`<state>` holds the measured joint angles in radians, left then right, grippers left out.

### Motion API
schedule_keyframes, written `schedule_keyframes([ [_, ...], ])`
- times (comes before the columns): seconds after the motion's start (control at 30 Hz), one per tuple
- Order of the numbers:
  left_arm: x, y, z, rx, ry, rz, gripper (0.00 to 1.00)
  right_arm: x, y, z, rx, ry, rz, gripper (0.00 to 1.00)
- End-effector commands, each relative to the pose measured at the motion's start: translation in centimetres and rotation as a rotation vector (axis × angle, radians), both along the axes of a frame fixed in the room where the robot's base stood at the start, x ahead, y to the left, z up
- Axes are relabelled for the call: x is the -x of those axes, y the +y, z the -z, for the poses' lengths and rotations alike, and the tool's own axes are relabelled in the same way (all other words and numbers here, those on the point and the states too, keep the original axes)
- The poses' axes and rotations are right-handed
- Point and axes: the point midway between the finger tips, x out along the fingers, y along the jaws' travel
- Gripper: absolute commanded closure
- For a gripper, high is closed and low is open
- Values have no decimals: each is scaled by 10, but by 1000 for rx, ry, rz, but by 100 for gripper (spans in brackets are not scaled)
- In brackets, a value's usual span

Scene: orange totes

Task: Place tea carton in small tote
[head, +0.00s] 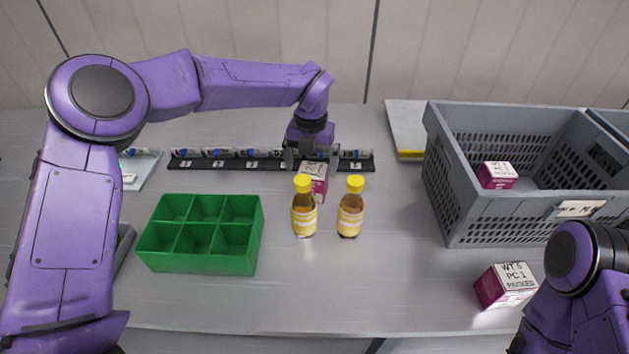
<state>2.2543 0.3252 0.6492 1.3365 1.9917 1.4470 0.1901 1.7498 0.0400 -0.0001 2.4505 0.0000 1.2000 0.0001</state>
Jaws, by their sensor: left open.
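A small magenta and white carton (314,181) stands on the table behind two bottles, its lower part partly covered by the left bottle. My left gripper (311,160) is open above it, with its fingers to the left and right of the carton's top. I cannot tell whether they touch it. A second such carton (506,286) with printed lettering on top lies at the front right. A third carton (497,175) is inside a large grey crate (520,215). No orange tote shows. My right arm shows at the lower right, but its gripper is out of view.
Two yellow-capped bottles (304,208) and (350,208) stand close in front of the first carton. A green six-compartment box (200,262), empty, sits to the left. A dark numbered strip (236,165) runs behind. The front middle of the table is clear.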

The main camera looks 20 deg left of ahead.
Motion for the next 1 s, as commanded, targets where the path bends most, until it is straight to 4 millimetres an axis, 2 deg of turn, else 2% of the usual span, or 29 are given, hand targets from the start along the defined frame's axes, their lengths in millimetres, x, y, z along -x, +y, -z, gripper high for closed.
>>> schedule_keyframes([
  [0.2, 0, -4, 30, -3, 4, 1, 0, 0, 0, -18, 0, 0, 0, 57],
  [0.33, 0, -4, 51, -1, 1, -2, 0, 0, 0, -21, 1, -1, 0, 57],
  [0.57, -1, -4, 57, 0, -1, -2, 0, 0, 0, -20, 1, -1, 0, 57],
  [0.6, -1, -4, 57, 0, -1, -2, 3, 0, 0, -19, 1, -1, 0, 57],
  [0.77, -1, -4, 57, 0, -1, -2, 55, 0, 0, -20, 0, 0, 0, 57],
  [0.8, -1, -4, 57, 0, -1, -2, 60, 0, 0, -20, 0, 0, 0, 57],
  [0.83, -1, -4, 56, 0, -2, -2, 60, 0, 0, -20, 0, 0, 0, 57],
  [0.87, -1, -4, 56, 0, -2, -2, 65, 0, 0, -20, 1, -1, 0, 57],
  [1.0, -1, -4, 56, 0, -3, -2, 65, 0, 0, -19, 0, 0, 0, 57],
])
